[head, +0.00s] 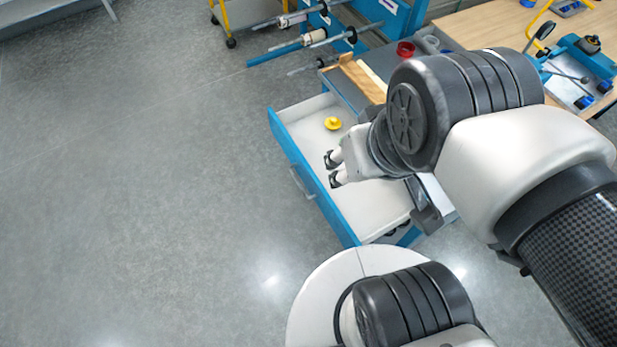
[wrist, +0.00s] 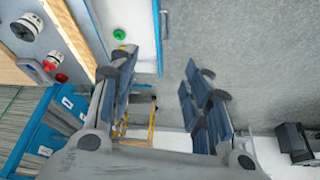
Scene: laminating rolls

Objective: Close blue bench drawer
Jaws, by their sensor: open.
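The blue bench drawer (head: 312,178) is pulled out, with its white inside showing and a handle (head: 302,183) on its blue front. A small yellow round item (head: 333,123) lies in it. My gripper (head: 334,170) is open and empty, over the drawer near its front panel. In the wrist view the drawer's blue front edge (wrist: 157,38) shows beyond the left finger, with a green round item (wrist: 119,34) on the white area beside it. The open gripper fingers (wrist: 165,92) frame grey floor. I cannot tell whether they touch the drawer.
Rolls on shafts (head: 316,36) jut from a blue rack above the drawer. A red cup (head: 405,49) and wooden strips (head: 364,78) are on the bench top. A wooden table (head: 490,25) stands at the upper right. The floor (head: 150,190) left of the drawer is clear.

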